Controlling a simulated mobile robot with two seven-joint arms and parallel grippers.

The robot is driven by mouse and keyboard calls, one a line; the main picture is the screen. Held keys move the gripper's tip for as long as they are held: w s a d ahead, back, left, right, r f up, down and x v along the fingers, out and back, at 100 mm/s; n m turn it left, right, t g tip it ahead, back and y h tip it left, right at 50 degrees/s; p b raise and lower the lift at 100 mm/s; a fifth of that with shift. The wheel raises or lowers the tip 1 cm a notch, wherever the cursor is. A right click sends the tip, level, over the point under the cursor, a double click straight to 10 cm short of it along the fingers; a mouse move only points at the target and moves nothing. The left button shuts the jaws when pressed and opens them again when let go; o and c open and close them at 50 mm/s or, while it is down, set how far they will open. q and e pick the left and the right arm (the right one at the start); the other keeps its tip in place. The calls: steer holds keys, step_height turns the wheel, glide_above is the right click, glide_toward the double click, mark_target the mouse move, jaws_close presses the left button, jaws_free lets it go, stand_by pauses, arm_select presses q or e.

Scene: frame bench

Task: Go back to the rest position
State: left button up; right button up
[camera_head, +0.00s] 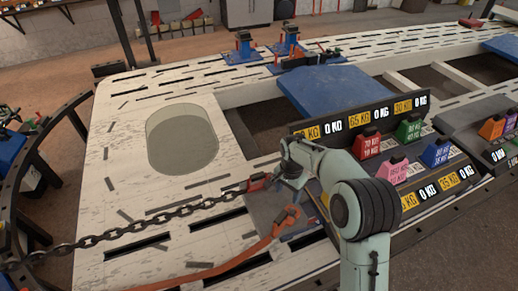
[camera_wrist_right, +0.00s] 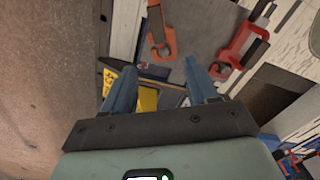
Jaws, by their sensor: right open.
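My right arm comes in from the bottom right of the head view and bends over the front of the white bench (camera_head: 130,240). Beyond the fingertips lie an orange-red hook (camera_wrist_right: 160,35) and a red clamp (camera_wrist_right: 245,45), both apart from the fingers. My left gripper is not in view.
A display rack (camera_head: 330,127) with several coloured weights stands close to my right arm. A dark chain (camera_head: 130,232) and an orange strap (camera_head: 230,265) cross the bench's near side. A blue pad (camera_head: 330,88) lies behind the rack.

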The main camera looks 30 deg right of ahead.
steer(key=shift+f, duration=0.1)
steer(key=a+f, duration=0.1)
steer(key=f, duration=0.1)
steer(key=s+a+f+n+p, duration=0.1)
steer(key=f, duration=0.2)
steer(key=s+a+f+n, duration=0.1)
steer(key=a+f, duration=0.1)
steer(key=f, duration=0.1)
steer(key=shift+s+f+y+p, duration=0.2)
steer(key=shift+y+p, duration=0.2)
steer(key=s+a+f+n+g+y+p, duration=0.15)
steer(key=s+a+f+n+p, duration=0.3)
steer(key=s+a+f, duration=0.95)
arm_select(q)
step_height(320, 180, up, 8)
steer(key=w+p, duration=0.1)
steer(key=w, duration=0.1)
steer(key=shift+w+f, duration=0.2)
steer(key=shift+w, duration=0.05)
arm_select(e)
steer(key=s+a+r+n+y, duration=0.1)
steer(key=s+a+n, duration=0.2)
steer(key=s, duration=0.8)
steer(key=shift+a+r, duration=0.2)
steer(key=shift+a, duration=0.25)
steer(key=shift+t, duration=0.25)
